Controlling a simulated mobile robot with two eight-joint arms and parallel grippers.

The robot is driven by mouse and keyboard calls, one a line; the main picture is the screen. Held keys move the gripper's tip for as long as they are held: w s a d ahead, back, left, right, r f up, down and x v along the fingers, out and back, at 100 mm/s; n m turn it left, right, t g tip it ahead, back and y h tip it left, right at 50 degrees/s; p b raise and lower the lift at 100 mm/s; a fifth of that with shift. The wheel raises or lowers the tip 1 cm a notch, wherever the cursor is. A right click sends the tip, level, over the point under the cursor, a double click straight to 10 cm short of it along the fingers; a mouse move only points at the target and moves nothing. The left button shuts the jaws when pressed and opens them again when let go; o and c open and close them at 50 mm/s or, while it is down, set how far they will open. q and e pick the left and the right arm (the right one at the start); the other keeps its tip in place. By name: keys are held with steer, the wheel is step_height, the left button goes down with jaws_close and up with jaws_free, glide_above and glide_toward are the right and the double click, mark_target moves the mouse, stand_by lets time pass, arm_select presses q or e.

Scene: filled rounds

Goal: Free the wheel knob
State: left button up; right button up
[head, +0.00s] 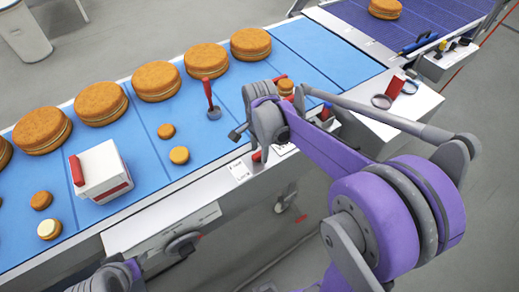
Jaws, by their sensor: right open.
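A grey round wheel knob (183,245) sits on the front panel of the conveyor at lower centre, with a small red piece beside its right edge. What may be holding it is too small to tell. My right gripper (258,122) is over the front edge of the blue belt, up and to the right of the knob and well apart from it. It is open; its fingertips are partly hidden by the wrist, and I see nothing held in it.
Large filled rounds (156,81) line the far side of the blue belt (305,45). Several small rounds (179,155) lie nearer. A white box (100,171) with a red handle and a red-handled tool (210,100) stand on the belt. Grey rings (381,101) lie at right.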

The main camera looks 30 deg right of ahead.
jaws_close()
arm_select(q)
steer(key=shift+f, duration=0.1)
arm_select(e)
steer(key=shift+n, duration=0.3)
steer(key=n+b, duration=0.1)
steer(key=n, duration=0.2)
steer(key=shift+n, duration=0.3)
steer(key=n, duration=0.4)
steer(key=shift+b, duration=0.35)
steer(key=n, duration=0.5)
arm_select(q)
steer(key=f, duration=0.1)
steer(key=s+f+b, duration=0.1)
steer(key=f, duration=0.1)
steer(key=shift+s+f, duration=0.15)
arm_select(e)
steer(key=n, duration=0.4)
steer(key=shift+n, duration=0.4)
